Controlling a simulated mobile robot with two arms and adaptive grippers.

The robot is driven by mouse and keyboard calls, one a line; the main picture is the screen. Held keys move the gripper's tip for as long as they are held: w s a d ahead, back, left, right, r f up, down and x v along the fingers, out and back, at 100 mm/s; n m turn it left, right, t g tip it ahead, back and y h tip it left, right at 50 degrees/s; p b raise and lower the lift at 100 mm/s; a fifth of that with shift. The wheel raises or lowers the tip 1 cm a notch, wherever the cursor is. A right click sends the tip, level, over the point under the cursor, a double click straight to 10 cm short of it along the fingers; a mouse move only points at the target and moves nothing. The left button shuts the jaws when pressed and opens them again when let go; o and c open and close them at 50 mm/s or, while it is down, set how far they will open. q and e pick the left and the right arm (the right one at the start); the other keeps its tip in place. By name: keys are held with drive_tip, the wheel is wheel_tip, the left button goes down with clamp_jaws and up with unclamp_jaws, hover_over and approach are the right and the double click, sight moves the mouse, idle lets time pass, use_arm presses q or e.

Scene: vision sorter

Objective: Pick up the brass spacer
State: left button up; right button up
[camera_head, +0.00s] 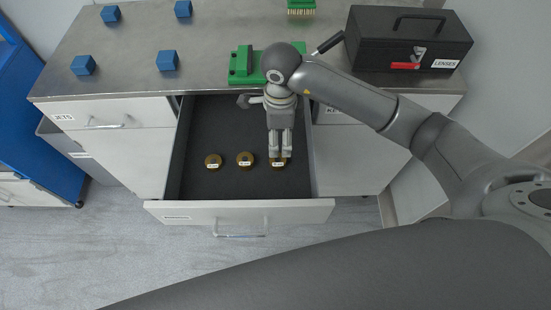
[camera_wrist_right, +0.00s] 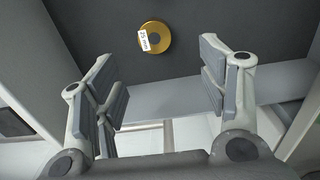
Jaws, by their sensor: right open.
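Three round brass spacers with small white labels lie in a row on the dark floor of the open drawer (camera_head: 240,105): a left one (camera_head: 213,161), a middle one (camera_head: 245,159) and a right one (camera_head: 279,163). My right gripper (camera_head: 280,155) points down into the drawer over the right spacer and partly covers it. In the right wrist view one brass spacer (camera_wrist_right: 155,37) with a label shows beyond the open fingers (camera_wrist_right: 160,85), apart from them. Nothing is between the fingers. My left gripper is not in view.
The drawer's front panel (camera_head: 240,212) and side walls surround the spacers. On the counter (camera_head: 215,60) stand several blue blocks (camera_head: 168,60), a green fixture (camera_head: 243,66) and a black toolbox (camera_head: 410,40) labelled LENSES. The drawer's left part is clear.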

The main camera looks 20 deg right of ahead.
hover_over(278, 159)
wheel_tip(278, 159, down, 4)
drive_tip(key=shift+s+d+f+p, duration=0.1)
drive_tip(key=shift+d+f+p, duration=0.1)
drive_tip(key=shift+p, duration=0.2)
drive_tip(key=f, duration=0.1)
drive_tip(key=f+p, duration=0.1)
drive_tip(key=f, duration=0.3)
drive_tip(key=shift+a+p, duration=0.3)
drive_tip(key=shift+p, duration=0.05)
drive_tip(key=shift+f, duration=0.4)
drive_tip(key=c, duration=1.3)
